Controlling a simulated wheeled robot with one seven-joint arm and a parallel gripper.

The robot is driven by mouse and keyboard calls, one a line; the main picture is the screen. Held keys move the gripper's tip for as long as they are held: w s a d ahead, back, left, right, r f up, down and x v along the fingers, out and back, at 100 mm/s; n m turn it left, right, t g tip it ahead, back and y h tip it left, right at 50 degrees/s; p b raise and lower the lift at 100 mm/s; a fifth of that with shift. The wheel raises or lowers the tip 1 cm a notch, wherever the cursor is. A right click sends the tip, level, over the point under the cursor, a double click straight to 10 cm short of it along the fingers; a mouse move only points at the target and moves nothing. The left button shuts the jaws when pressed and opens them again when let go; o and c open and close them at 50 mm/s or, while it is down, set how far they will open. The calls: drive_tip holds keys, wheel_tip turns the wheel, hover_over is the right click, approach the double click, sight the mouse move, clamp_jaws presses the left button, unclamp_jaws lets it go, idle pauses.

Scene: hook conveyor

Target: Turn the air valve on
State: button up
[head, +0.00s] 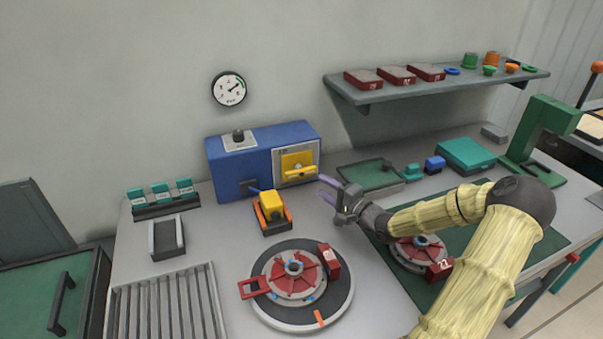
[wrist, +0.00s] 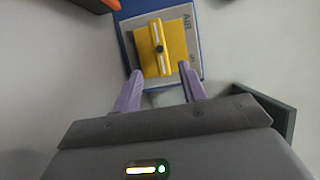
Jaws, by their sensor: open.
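The air valve is a yellow handle (head: 300,172) on a yellow square on the pale panel at the right of the blue box's (head: 240,175) front. The handle lies about level in the head view. In the wrist view the handle (wrist: 160,48) has a white stripe and a dark centre pivot, and "AIR" is lettered on the plate (wrist: 188,45) beside it. My gripper (head: 325,188) is open and empty, just right of and in front of the valve. In the wrist view its two purple fingers (wrist: 160,78) point at the panel, either side of the handle's near end; contact is not visible.
A round gauge (head: 229,89) hangs on the wall above the box. A yellow block in an orange-sided holder (head: 273,210) stands left of my gripper. A turntable with a red fixture (head: 300,318) lies in front. A shelf (head: 450,82) is at upper right.

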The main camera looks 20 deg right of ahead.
sight(303, 174)
drive_tip(key=x, duration=1)
drive_tip(key=shift+w+a+r+p, duration=0.1)
drive_tip(key=shift+w+a+p, duration=0.1)
drive_tip(key=shift+p, duration=0.1)
clamp_jaws()
